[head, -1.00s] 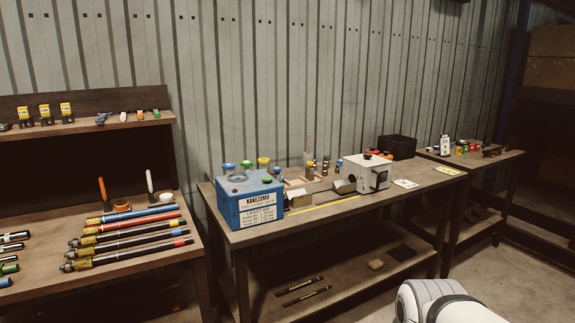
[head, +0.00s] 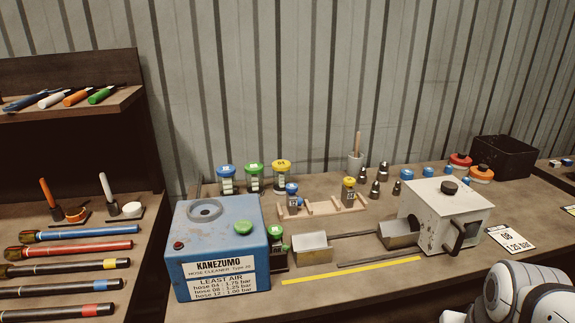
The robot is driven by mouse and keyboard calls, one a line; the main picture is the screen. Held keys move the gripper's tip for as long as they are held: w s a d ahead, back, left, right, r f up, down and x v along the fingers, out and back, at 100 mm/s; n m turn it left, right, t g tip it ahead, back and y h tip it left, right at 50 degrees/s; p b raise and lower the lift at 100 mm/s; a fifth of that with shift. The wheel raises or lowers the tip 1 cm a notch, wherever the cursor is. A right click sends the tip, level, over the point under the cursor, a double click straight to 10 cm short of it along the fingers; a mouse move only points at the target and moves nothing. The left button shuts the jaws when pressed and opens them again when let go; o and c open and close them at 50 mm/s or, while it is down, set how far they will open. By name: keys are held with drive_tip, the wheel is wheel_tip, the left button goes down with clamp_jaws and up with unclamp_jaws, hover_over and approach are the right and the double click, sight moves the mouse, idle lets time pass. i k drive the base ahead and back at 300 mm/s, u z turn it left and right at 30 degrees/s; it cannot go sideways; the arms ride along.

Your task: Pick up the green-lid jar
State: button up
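The green-lid jar (head: 254,180) stands upright near the back of the workbench, close to the corrugated wall. It is in a row between a blue-lid jar (head: 226,180) on its left and a yellow-lid jar (head: 281,178) on its right. Its lower part is close behind the blue hose cleaner box (head: 220,245). Only a white part of my arm shows at the lower right; my gripper is not in view.
A wooden rack (head: 322,208) with small capped vials stands right of the jars. A white crimper machine (head: 450,217), metal trays, a yellow strip (head: 350,271) and a black bin (head: 504,158) are further right. A hose shelf (head: 70,265) is at left.

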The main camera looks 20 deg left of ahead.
sight(254, 171)
drive_tip(key=u, duration=0.45)
drive_tip(key=i, duration=1)
drive_tip(key=u, duration=0.5)
drive_tip(key=k, duration=0.95)
drive_tip(key=u, duration=0.15)
drive_tip(key=i, duration=0.95)
drive_tip(key=z, duration=0.05)
